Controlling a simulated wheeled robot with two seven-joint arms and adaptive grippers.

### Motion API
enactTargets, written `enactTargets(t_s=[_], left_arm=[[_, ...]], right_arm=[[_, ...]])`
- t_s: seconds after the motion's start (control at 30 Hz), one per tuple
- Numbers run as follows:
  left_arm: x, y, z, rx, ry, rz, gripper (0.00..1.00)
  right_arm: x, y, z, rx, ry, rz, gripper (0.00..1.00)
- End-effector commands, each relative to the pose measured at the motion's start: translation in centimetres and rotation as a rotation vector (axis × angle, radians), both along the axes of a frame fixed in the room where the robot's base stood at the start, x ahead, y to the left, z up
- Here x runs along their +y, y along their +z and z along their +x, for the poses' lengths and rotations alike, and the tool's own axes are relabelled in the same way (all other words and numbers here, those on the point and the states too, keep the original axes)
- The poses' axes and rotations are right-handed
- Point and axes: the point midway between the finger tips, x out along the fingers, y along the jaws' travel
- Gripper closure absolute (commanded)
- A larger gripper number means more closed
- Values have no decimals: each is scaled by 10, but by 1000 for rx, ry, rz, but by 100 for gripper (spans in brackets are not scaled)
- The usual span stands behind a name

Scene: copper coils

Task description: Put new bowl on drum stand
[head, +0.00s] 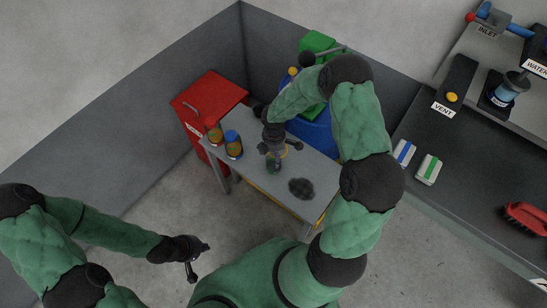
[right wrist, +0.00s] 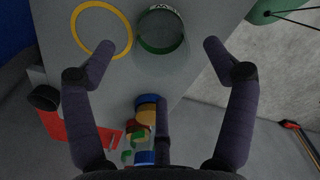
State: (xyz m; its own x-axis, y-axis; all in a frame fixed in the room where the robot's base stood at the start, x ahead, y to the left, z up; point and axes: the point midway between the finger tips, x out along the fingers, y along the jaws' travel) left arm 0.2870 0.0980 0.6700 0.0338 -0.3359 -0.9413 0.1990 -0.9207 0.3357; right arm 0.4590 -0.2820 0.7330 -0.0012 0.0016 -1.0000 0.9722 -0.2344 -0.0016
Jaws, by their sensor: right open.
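A clear bowl with a green base (right wrist: 162,44) stands on the grey table. In the head view the bowl (head: 273,166) is partly hidden below my right gripper (head: 274,150). In the right wrist view my right gripper (right wrist: 148,62) is open and empty, with its fingers spread and the bowl beyond them, apart from it. A yellow ring (right wrist: 130,38) lies on the table beside the bowl. A blue drum (head: 318,134) stands behind the table, partly hidden by my right arm; I cannot make out a stand for certain. My left gripper (head: 200,260) is open and empty over the floor.
Jars with an orange lid (head: 215,134) and a blue lid (head: 232,143) stand at the table's left end. A dark mesh clump (head: 301,188) lies on the table (head: 243,170) near its right end. A red cabinet (head: 205,105) stands left. Floor in front is clear.

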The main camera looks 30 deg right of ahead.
Motion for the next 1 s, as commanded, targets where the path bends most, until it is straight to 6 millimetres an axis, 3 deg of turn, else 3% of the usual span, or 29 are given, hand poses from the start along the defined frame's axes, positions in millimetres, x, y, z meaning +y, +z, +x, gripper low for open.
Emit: enactTargets(t_s=[0.03,0.2,0.43,0.57,0.7,0.8,1.0], left_arm=[[0,6,0,0,0,0,100],[0,12,0,0,0,0,100],[0,14,0,0,0,0,100],[0,14,0,0,0,0,100],[0,14,0,0,0,0,100],[0,14,0,0,0,0,100],[0,14,0,0,0,0,100]], right_arm=[[0,12,0,-1,2,0,15],[0,33,0,-1,1,0,15],[12,34,-6,6,-38,30,15],[52,12,-26,27,-203,128,15],[114,-16,-63,88,-542,262,15],[148,-30,-94,143,-827,320,15],[180,-45,-149,223,-1306,324,15]])
